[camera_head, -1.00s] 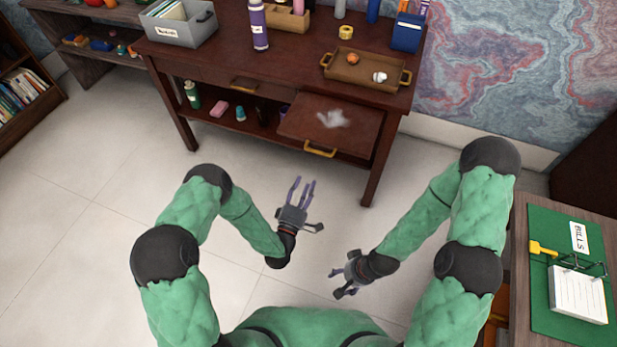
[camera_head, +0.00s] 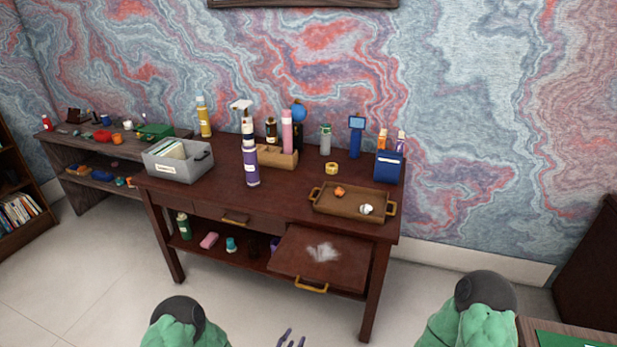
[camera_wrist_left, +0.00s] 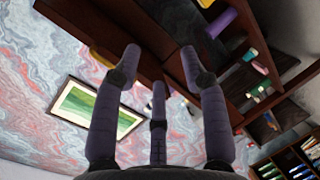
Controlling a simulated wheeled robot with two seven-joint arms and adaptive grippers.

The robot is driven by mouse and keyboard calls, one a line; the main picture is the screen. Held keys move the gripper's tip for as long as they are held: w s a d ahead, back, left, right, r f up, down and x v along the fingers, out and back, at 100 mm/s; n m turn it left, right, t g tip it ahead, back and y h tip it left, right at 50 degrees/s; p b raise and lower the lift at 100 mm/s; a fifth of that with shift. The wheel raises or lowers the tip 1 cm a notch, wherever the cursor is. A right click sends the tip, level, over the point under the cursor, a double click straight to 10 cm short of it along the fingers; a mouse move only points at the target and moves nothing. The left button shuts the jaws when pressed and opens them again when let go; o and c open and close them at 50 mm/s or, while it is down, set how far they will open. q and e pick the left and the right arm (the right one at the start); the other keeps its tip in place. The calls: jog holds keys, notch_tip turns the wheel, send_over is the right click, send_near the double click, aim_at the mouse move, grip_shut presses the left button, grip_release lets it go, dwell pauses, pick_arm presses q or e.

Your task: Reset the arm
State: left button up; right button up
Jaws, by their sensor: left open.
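My left gripper (camera_head: 291,340) shows only as purple fingertips at the bottom edge of the head view. In the left wrist view its purple fingers (camera_wrist_left: 160,85) are spread apart with nothing between them. It is in front of the dark wooden desk (camera_head: 290,204), apart from it. My right gripper is out of the head view. Only the upper parts of my green arms show, at the lower left and lower right.
The desk's lower panel (camera_head: 345,262) is pulled out, with a white smear on it. A brown tray (camera_head: 330,206), a grey bin (camera_head: 185,169) and a purple bottle (camera_head: 251,170) stand on top. A side table (camera_head: 560,335) is at lower right. The floor in front is clear.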

pick_arm(q)
jog(key=s+a+f+m+g+y, duration=0.1)
jog(key=s+a+f+m+g, duration=0.3)
jog(key=s+f+g, duration=0.55)
jog(key=s+r+m+g, duration=0.1)
jog(key=s+m+g, duration=0.1)
jog(key=s, duration=0.5)
jog(key=s+r+m+g, duration=0.2)
jog(key=s, duration=0.5)
jog(key=shift+s+a+r, duration=0.25)
jog(key=shift+a, duration=0.05)
